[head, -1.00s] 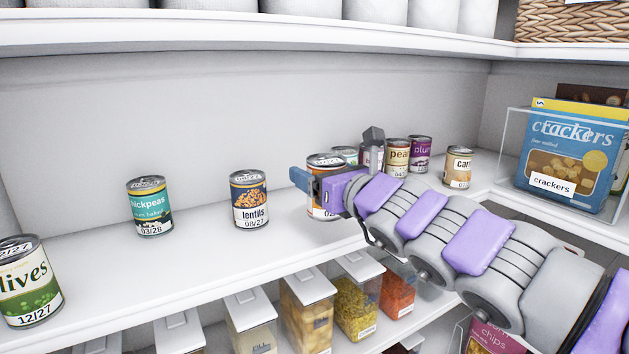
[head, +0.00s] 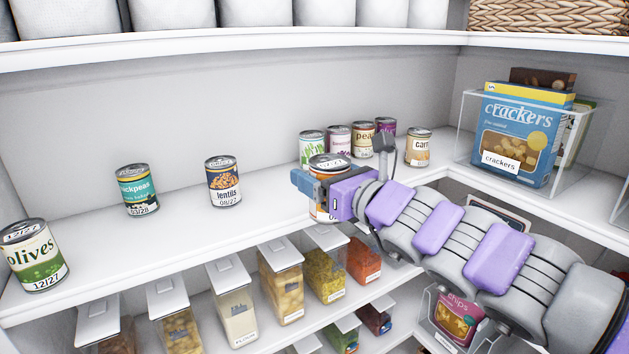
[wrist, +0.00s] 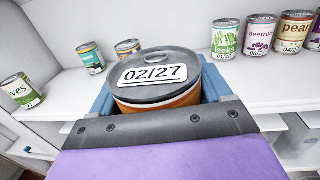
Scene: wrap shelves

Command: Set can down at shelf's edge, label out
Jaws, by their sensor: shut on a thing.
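My gripper (head: 322,186) is shut on a can (head: 328,162) with an orange and white side, at the front of the middle shelf (head: 262,222). In the wrist view the can (wrist: 155,75) sits between the blue fingers, with a 02/27 sticker on its grey lid. Most of its side label is hidden by my gripper. The can looks upright; I cannot tell whether its base touches the shelf. The lentils can (head: 223,181), chickpeas can (head: 137,190) and olives can (head: 33,256) stand to the left, labels facing out.
Several cans, with leeks (head: 312,147) and carrots (head: 418,147) among them, stand behind and right of my gripper. A clear bin with crackers (head: 515,140) is at the right. Food containers (head: 281,280) fill the shelf below. Bare shelf lies between the lentils can and my gripper.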

